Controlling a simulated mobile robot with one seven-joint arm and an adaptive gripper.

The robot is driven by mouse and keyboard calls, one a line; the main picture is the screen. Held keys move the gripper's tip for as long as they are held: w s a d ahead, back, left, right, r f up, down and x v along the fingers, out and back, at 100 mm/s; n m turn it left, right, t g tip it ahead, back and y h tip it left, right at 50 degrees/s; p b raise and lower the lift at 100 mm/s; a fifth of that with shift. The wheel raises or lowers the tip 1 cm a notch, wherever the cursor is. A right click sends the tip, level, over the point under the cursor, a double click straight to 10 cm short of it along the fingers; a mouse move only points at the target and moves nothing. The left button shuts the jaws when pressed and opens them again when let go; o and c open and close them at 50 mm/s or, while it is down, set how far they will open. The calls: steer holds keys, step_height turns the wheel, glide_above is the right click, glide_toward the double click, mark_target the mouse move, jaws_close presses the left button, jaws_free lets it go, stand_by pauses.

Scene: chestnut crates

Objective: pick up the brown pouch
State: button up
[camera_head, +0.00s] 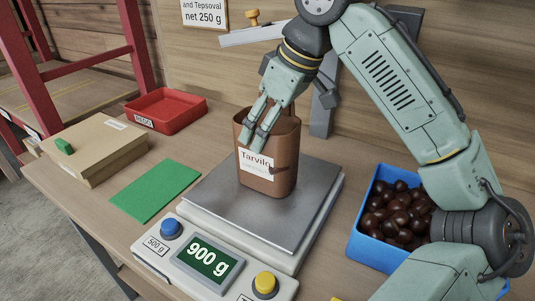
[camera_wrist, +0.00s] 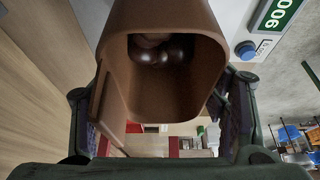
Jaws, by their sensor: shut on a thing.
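The brown pouch (camera_head: 285,150) with a white label reading "Tarvilo" stands upright on the metal plate of the scale (camera_head: 215,205); the display reads 900 g. My gripper (camera_head: 258,132) reaches down to it from above and is shut on its upper part, with fingers over the front and the label partly covered. In the wrist view the pouch (camera_wrist: 175,95) lies between the two fingers, its mouth open, with a few dark chestnuts (camera_wrist: 148,52) inside. I cannot tell whether its base presses fully on the plate.
A blue crate (camera_head: 358,243) of chestnuts stands right of the scale, beneath my arm. A green mat (camera_head: 155,190), a cardboard box (camera_head: 90,155) and a red tray (camera_head: 165,110) lie to the left. A post and wooden wall stand behind.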

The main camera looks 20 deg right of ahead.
steer(key=c, duration=0.6)
